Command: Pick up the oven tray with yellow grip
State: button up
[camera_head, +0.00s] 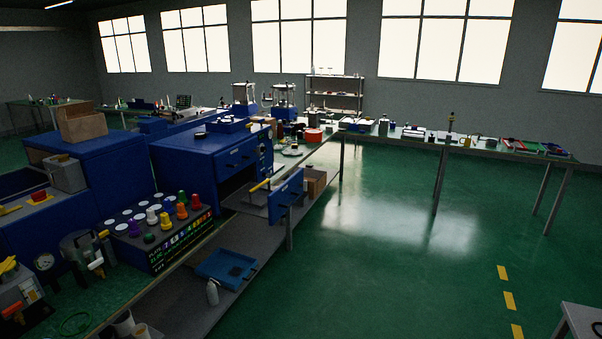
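A blue oven (212,158) stands on the bench left of centre, and its front compartment is dark inside. A flat grey tray (248,198) lies at the oven's open front. A short yellow grip (260,186) stands up at a slant by the tray. I cannot tell exactly how the grip joins the tray. A blue panel (285,196), apparently the opened oven door, stands to the right of the tray and hides part of its right side. My gripper is not in view.
A box with several coloured knobs (157,240) stands left of the tray. A blue bin (226,267) and a white bottle (212,292) are lower down in front. A cardboard box (313,183) is behind the panel. The green floor (400,250) to the right is clear.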

aim_at(257, 197)
jog(key=i+u, duration=0.15)
jog(key=i, duration=1.1)
jog(key=i+l+u, duration=0.15)
jog(key=i, duration=1.05)
jog(key=i+u, duration=0.1)
jog(key=u, duration=0.75)
jog(key=i+l+u, duration=0.15)
jog(key=u, duration=0.7)
jog(key=i+l+u, duration=0.1)
jog(key=u, duration=0.35)
jog(key=l+u, duration=0.2)
jog(key=u, duration=0.2)
jog(key=l+u, duration=0.2)
jog(key=u, duration=0.15)
jog(key=l+u, duration=0.5)
jog(key=u, duration=0.15)
jog(key=i+l, duration=0.05)
